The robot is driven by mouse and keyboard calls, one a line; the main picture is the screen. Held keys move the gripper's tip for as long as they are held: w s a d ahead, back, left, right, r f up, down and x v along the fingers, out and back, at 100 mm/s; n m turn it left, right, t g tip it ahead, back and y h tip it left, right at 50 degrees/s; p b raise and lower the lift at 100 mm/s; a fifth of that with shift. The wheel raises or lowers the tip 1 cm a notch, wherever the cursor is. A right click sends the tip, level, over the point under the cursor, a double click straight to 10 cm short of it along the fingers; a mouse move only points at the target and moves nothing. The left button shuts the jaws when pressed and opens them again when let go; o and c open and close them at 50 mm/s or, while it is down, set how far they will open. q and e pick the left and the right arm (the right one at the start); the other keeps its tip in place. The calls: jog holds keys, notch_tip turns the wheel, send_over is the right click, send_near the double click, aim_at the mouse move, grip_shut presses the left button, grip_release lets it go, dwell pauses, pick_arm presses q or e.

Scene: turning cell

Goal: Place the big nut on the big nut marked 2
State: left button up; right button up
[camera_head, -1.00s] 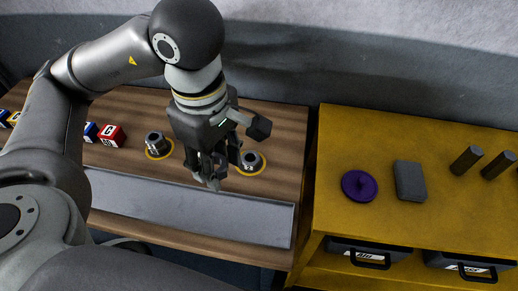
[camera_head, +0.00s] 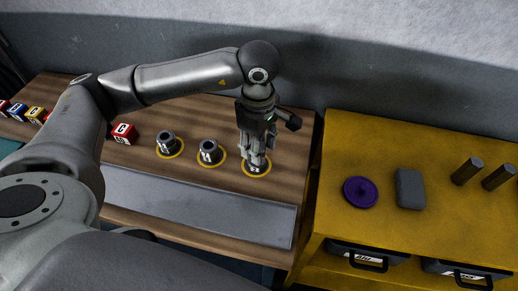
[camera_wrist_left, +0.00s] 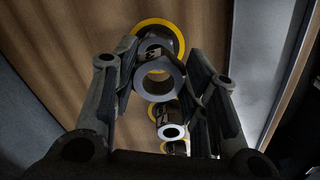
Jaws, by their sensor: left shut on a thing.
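My left gripper (camera_head: 256,157) points down over the rightmost yellow-ringed spot on the wooden bench. It is shut on a big grey nut (camera_wrist_left: 160,80), whose round bore shows between the fingers in the left wrist view. Just below it, a nut with a white label (camera_head: 254,169) sits in the rightmost yellow ring; its mark is too small to read. I cannot tell whether the two nuts touch. A middle nut (camera_head: 209,152) and a left nut (camera_head: 165,142) stand upright in their own yellow rings. My right gripper is not in view.
A grey strip (camera_head: 190,205) lies along the bench front. Coloured letter blocks (camera_head: 124,133) stand at the left. The yellow cabinet (camera_head: 330,150) at the right holds a purple disc (camera_head: 360,192), a grey block (camera_head: 410,188) and two dark cylinders (camera_head: 467,171).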

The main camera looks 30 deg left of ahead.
pick_arm(q)
jog(key=f, duration=0.1)
jog(key=f+p, duration=0.1)
jog(key=f, duration=0.1)
jog(key=shift+w+f+p, duration=0.1)
jog(key=shift+w+p, duration=0.15)
jog(key=shift+p, duration=0.1)
jog(key=shift+f, duration=0.2)
jog(key=shift+f+b, duration=0.2)
jog(key=shift+b, duration=0.15)
jog(key=o, duration=1.1)
jog(key=shift+r, duration=0.1)
jog(key=shift+o, duration=0.2)
